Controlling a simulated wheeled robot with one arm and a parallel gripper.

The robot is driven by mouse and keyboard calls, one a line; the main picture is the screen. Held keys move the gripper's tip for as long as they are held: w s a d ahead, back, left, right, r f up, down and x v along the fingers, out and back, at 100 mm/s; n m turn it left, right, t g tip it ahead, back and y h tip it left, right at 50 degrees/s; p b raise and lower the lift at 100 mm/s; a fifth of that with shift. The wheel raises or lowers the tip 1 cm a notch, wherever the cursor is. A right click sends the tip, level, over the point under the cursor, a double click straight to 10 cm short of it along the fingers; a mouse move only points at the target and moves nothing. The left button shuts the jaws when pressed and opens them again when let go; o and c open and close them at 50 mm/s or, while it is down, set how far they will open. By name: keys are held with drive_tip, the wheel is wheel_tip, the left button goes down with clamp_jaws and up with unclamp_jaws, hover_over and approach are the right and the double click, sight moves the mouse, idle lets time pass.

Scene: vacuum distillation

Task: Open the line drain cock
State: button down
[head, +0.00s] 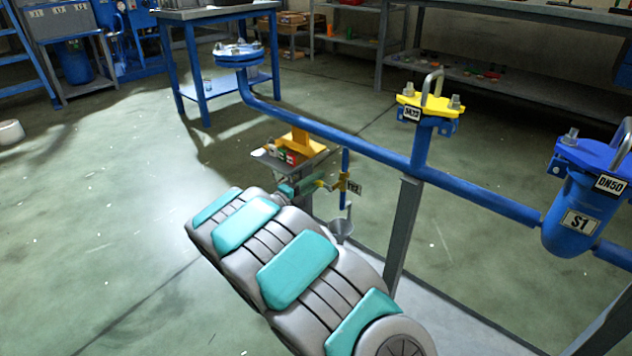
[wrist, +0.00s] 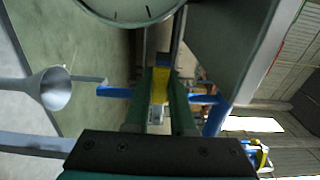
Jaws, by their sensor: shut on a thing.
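The line drain cock (head: 343,183) sits on a thin vertical blue drain pipe (head: 345,161) below the long blue line. It has a yellow handle and a small tag (head: 355,188). My gripper (head: 318,185) reaches it from the left, partly hidden by my arm. In the wrist view, my gripper's green fingers (wrist: 158,112) are shut on the yellow handle (wrist: 160,84). The blue drain pipe (wrist: 114,92) runs across behind the fingers. The exact angle of the handle is hard to tell.
A grey funnel (head: 341,228) stands below the drain pipe. The blue line (head: 310,125) runs above, with a grey support post (head: 402,235). A round dial (wrist: 130,8) is close in the wrist view. The left floor is mostly clear.

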drive_tip(key=shift+f, duration=0.1)
idle(0.9)
drive_tip(key=s+d+f+n+p, duration=0.1)
drive_tip(key=d+f+n+p, duration=0.1)
drive_tip(key=n+p, duration=0.3)
drive_tip(key=s+d+f+n+p, duration=0.1)
drive_tip(key=n+p, duration=0.4)
drive_tip(key=n, duration=0.6)
drive_tip(key=shift+s+d+f+n, duration=0.4)
drive_tip(key=shift+s+f, duration=0.1)
drive_tip(key=shift+f, duration=0.55)
drive_tip(key=c, duration=0.8)
unclamp_jaws()
drive_tip(key=shift+o, duration=0.2)
